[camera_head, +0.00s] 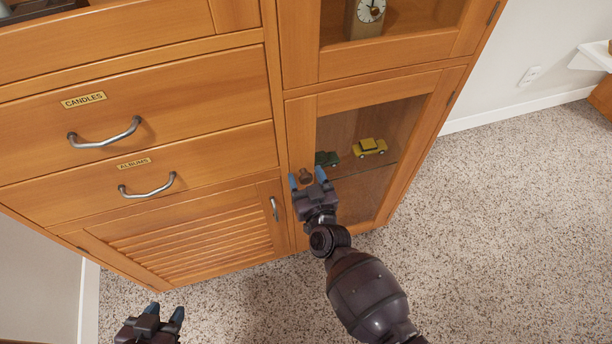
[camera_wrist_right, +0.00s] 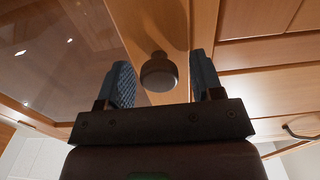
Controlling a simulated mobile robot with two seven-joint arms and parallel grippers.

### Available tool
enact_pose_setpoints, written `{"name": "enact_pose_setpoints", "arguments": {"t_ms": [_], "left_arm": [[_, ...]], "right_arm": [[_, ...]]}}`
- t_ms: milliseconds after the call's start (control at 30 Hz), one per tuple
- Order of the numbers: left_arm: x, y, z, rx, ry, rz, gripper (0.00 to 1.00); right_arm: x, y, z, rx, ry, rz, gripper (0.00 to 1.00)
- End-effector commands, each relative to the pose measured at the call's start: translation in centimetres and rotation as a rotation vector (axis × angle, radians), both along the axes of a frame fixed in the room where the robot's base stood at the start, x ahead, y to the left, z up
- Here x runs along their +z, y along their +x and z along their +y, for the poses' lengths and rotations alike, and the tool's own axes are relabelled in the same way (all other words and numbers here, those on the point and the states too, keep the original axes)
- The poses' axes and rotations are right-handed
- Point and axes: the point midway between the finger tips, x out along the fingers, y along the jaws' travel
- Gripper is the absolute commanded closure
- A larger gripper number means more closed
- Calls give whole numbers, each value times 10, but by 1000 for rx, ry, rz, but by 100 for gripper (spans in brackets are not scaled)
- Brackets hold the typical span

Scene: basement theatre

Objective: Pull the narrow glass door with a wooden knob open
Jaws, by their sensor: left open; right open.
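The narrow glass door (camera_head: 402,142) is at the lower right of the wooden cabinet and looks shut. Its wooden knob (camera_head: 305,176) sits on the left part of its frame. My right gripper (camera_head: 307,178) is open at the knob, its blue fingertips on either side of it. In the right wrist view the knob (camera_wrist_right: 158,72) stands between the two open fingers, with a gap on each side. My left gripper (camera_head: 165,312) is open and empty, low at the left, away from the cabinet front.
Behind the glass are a yellow toy car (camera_head: 369,147) and a green toy car (camera_head: 327,158). Left are drawers with metal handles (camera_head: 105,134) and a louvered door (camera_head: 190,240). A glass door with a clock (camera_head: 370,10) is above. Carpet (camera_head: 500,220) on the right is clear.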

Motion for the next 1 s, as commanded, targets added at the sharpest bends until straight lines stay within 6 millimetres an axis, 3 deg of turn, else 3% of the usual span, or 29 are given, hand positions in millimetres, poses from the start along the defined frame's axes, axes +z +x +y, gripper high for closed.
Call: {"name": "enact_pose_setpoints", "arguments": {"t_ms": [300,700,1000], "left_arm": [[1,3,-1,-2,0,-6,57],[-1,-4,-1,0,-2,6,57],[1,-4,-1,2,-3,4,57]], "right_arm": [[0,2,0,0,0,0,40],[0,1,0,0,0,0,100],[0,-6,-5,11,-3,0,100]]}}
